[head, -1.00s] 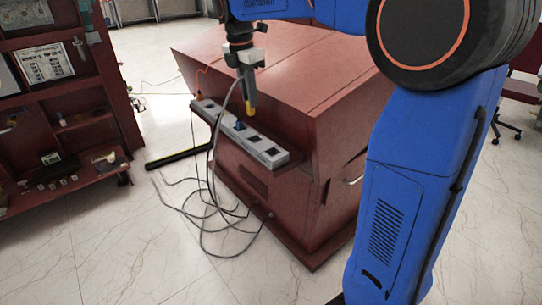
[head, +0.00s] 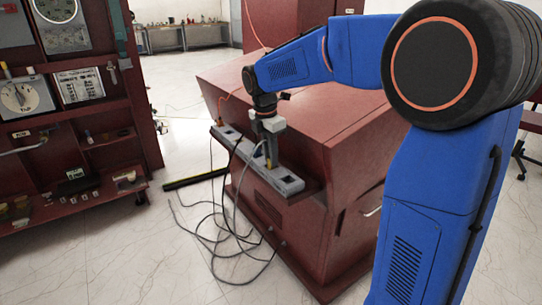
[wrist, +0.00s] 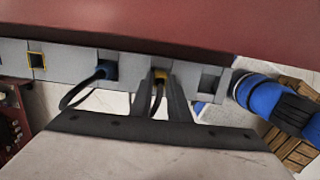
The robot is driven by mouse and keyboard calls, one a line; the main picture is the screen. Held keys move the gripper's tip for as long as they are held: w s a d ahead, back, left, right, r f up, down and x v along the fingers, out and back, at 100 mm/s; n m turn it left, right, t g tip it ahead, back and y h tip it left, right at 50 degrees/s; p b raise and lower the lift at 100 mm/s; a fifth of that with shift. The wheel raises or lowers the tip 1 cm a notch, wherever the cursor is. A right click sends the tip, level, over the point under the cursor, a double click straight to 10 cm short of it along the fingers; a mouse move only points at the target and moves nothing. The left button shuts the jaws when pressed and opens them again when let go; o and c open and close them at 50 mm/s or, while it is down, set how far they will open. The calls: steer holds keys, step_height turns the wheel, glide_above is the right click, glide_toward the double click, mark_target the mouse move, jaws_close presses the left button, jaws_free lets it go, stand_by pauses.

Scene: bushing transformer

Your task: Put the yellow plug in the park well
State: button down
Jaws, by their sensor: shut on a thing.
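The yellow plug (head: 269,164) is between the fingers of my gripper (head: 269,152), which is shut on it. In the head view the strip (head: 289,183) runs along the red cabinet's ledge. A yellow-rimmed well (wrist: 37,61) lies at the wrist view's left. No label marks the park well.
The red cabinet (head: 335,190) rises behind the strip. Grey and black cables (head: 215,235) hang from the strip and loop onto the floor. An orange plug (head: 220,120) sits at the strip's far end.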

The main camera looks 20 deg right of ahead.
steer(key=shift+f, duration=0.1)
steer(key=c, duration=1.7)
jaws_free()
step_height(320, 180, up, 11)
steer(key=a, duration=0.1)
steer(key=s+d+m+t, duration=0.1)
steer(key=s+d+m, duration=0.3)
steer(key=s, duration=0.5)
steer(key=s+d+f+m+t, duration=0.1)
steer(key=s+f+m, duration=0.4)
steer(key=s, duration=0.3)
steer(key=s+d+f+m+t+y, duration=0.1)
steer(key=s+f+m, duration=0.3)
steer(key=s+m, duration=0.2)
steer(key=s+d+f+m+t, duration=0.1)
steer(key=s+f+m, duration=0.4)
steer(key=s, duration=0.5)
steer(key=shift+s+d+f+m, duration=0.2)
steer(key=shift+d+f+m, duration=0.15)
steer(key=shift+d+m, duration=0.35)
steer(key=shift+a, duration=0.15)
